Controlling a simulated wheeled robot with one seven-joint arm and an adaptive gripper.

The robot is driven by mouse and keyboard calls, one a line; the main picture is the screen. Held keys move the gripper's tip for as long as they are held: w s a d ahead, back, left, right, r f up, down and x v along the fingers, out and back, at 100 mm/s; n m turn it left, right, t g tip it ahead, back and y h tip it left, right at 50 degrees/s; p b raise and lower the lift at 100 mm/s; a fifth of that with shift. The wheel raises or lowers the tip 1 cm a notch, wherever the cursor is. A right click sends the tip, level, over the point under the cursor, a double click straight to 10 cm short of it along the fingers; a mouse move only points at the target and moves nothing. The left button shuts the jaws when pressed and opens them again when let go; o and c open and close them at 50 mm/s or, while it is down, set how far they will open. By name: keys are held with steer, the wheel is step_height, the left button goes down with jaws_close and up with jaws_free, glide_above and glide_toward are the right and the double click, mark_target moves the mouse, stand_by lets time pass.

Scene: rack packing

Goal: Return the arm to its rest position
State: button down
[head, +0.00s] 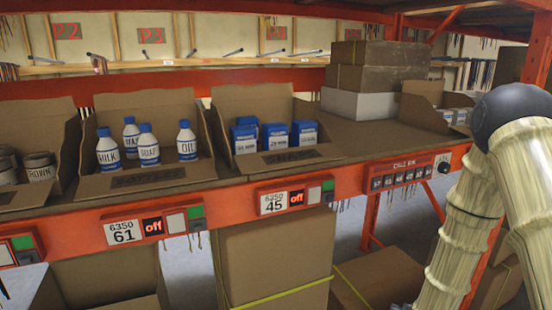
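My arm (478,200) shows at the right edge of the head view, bent, with a dark rounded joint at the top. It is in front of the right end of the orange rack (345,190). My gripper is outside the frame, so its state and anything in it cannot be seen.
Open cardboard bins on the shelf hold brown cans (38,167), white bottles with blue caps (148,146) and blue boxes (304,133). Stacked boxes (378,65) stand at the back right. Large cartons (275,255) sit below. The shelf right of the blue boxes has bare room.

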steer(key=s+a+f+n+g+y, duration=0.1)
steer(key=s+a+f+g, duration=0.25)
steer(key=s+f, duration=0.45)
steer(key=s+a+f+n+g, duration=0.2)
steer(key=s+a+f, duration=0.2)
steer(key=s+f, duration=0.5)
steer(key=s+a+f+n+g, duration=0.1)
steer(key=s+a+g, duration=0.1)
steer(key=s, duration=0.8)
steer(key=s+a+f+n+g, duration=0.1)
steer(key=s+a+f+g, duration=0.1)
steer(key=s, duration=0.8)
steer(key=shift+s+a+g+y, duration=0.35)
steer(key=shift+y, duration=0.05)
